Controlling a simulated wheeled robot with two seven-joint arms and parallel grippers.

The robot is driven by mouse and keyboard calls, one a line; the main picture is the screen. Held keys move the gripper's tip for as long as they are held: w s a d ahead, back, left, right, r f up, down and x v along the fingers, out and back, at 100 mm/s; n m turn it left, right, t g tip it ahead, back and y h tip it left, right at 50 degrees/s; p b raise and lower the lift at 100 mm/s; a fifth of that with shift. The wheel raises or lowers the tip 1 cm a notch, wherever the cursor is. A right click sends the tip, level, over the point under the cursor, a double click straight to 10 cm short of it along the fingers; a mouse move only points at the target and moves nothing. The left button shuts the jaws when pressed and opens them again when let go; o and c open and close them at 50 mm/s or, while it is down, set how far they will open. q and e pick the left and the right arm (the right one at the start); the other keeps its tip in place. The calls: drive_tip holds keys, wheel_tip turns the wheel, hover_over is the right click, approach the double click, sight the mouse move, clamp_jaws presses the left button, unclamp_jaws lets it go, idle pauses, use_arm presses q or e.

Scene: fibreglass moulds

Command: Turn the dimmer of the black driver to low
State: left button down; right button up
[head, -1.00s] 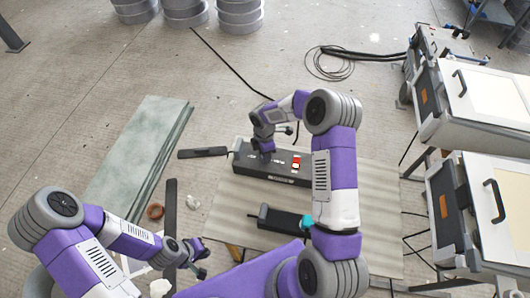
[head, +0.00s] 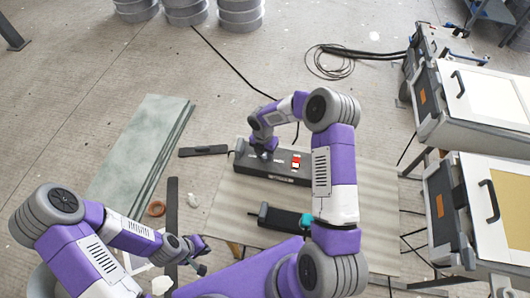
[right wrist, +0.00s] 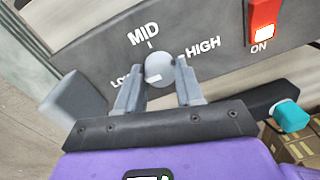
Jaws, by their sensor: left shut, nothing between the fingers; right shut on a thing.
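The black driver (head: 272,172) lies on the mat, with a lit red switch (head: 296,161) marked ON. In the right wrist view its face (right wrist: 215,50) shows LOW, MID and HIGH around a round grey dimmer knob (right wrist: 159,68). LOW is partly hidden by a finger. A pale mark shows on the knob's lower left; which setting it points to I cannot tell for sure. My right gripper (right wrist: 160,80) is shut on the knob, one finger on each side. In the head view my right gripper (head: 263,150) is over the driver's left part. My left gripper (head: 202,258) is shut and empty, away from the driver.
A black bar with a teal end (head: 285,219) lies in front of the driver on the ribbed mat (head: 370,190). Greenish sheets (head: 140,150) lie at left. Two cases with pale panels (head: 480,95) stand at right. Cables (head: 345,60) lie behind on open floor.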

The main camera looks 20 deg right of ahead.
sight(264, 155)
drive_tip(key=shift+n, duration=0.3)
drive_tip(key=o, duration=1)
drive_tip(key=shift+o, duration=0.2)
drive_tip(key=shift+r, duration=0.1)
drive_tip(key=r, duration=0.3)
drive_tip(key=r+p, duration=0.1)
drive_tip(key=r, duration=0.3)
drive_tip(key=shift+w+a+r, duration=0.15)
drive_tip(key=shift+a+r, duration=0.05)
drive_tip(key=shift+r, duration=0.05)
